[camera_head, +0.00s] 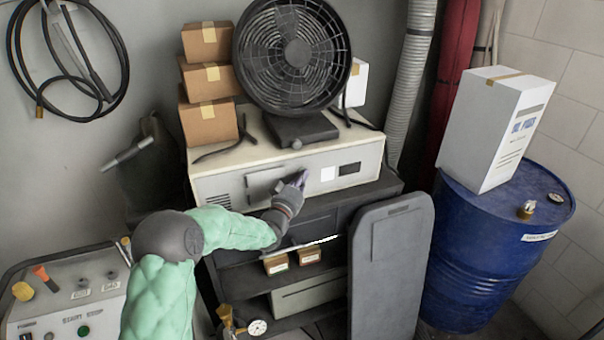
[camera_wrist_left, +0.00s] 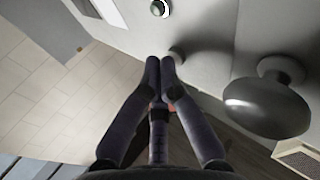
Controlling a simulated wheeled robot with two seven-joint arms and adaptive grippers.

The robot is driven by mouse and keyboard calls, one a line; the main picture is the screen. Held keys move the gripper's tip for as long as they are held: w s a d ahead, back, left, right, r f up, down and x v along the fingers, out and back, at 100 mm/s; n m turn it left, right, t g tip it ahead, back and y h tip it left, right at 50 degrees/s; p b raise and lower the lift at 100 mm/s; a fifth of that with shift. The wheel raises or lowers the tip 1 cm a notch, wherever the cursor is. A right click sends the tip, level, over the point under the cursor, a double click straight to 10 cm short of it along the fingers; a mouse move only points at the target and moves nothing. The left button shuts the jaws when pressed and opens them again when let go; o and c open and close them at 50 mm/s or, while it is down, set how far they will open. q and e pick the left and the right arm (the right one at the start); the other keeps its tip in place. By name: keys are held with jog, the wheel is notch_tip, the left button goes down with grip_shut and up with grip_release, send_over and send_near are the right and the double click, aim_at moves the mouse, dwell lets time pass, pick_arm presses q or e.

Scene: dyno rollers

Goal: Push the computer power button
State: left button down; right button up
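The computer appears to be the wide off-white case (camera_head: 220,184) on the dark shelf unit, with a vent, a white label and a black panel on its front. My left gripper (camera_head: 301,180) is at the middle of that front and covers part of it. In the left wrist view its two fingertips (camera_wrist_left: 160,62) are together with nothing seen between them. A small round metal button (camera_wrist_left: 160,8) with a dark centre is on the pale panel beyond the tips, apart from them. I cannot tell whether the tips touch the panel. My right gripper is not in view.
A black fan (camera_head: 292,55) and stacked cardboard boxes (camera_head: 208,82) stand on the case. A dark rounded knob (camera_wrist_left: 268,105) sticks out right of the fingers. A grey board (camera_head: 390,270) leans below right, near a blue drum (camera_head: 470,260). A control console (camera_head: 70,290) is at lower left.

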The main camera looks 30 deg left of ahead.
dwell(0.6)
pick_arm(q)
jog(key=shift+s+d+r+b, duration=0.1)
jog(key=shift+s+d+b, duration=0.25)
jog(key=s+d+b, duration=0.1)
jog(key=s+d, duration=0.3)
jog(key=shift+d+b, duration=0.3)
jog(key=shift+b, duration=0.1)
jog(key=shift+w, duration=0.1)
dwell(2.6)
